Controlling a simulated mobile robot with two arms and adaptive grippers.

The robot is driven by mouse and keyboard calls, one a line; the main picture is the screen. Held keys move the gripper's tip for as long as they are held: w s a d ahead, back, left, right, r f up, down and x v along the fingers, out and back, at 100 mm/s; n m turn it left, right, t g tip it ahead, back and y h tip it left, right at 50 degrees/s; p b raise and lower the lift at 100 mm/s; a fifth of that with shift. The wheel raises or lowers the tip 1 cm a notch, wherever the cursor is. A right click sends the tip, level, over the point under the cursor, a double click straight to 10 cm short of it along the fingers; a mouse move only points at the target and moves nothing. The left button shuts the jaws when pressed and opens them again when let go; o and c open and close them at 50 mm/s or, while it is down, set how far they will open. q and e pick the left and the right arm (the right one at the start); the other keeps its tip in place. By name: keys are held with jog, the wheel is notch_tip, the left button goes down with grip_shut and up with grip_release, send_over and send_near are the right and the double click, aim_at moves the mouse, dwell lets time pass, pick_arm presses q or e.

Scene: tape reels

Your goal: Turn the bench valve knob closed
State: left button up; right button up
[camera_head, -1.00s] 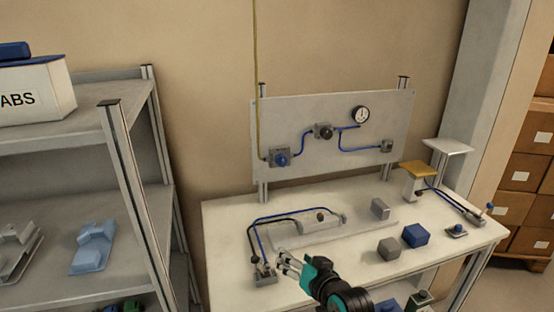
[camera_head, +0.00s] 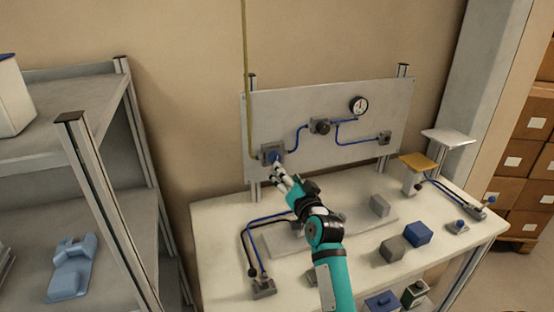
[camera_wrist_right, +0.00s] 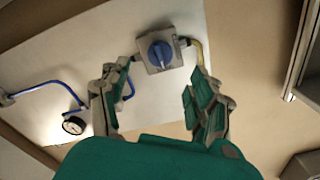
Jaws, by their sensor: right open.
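The blue valve knob (camera_head: 274,156) sits on a grey square body at the lower left of the upright grey panel (camera_head: 365,155). In the right wrist view the knob (camera_wrist_right: 160,54) shows whole, with a raised grip bar standing nearly upright in the picture. My left gripper is in neither view.
A round gauge (camera_head: 358,105) and a second fitting (camera_head: 320,126) sit on the panel, joined by blue hoses. The bench (camera_head: 222,218) carries a blue block (camera_head: 417,234), a grey block (camera_head: 394,249) and a hose fitting (camera_head: 263,288). A grey shelf (camera_head: 60,124) stands at left.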

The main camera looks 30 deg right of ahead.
aim_at(276, 159)
jog(key=x, duration=0.8)
jog(key=shift+p, duration=0.45)
jog(key=c, duration=1.2)
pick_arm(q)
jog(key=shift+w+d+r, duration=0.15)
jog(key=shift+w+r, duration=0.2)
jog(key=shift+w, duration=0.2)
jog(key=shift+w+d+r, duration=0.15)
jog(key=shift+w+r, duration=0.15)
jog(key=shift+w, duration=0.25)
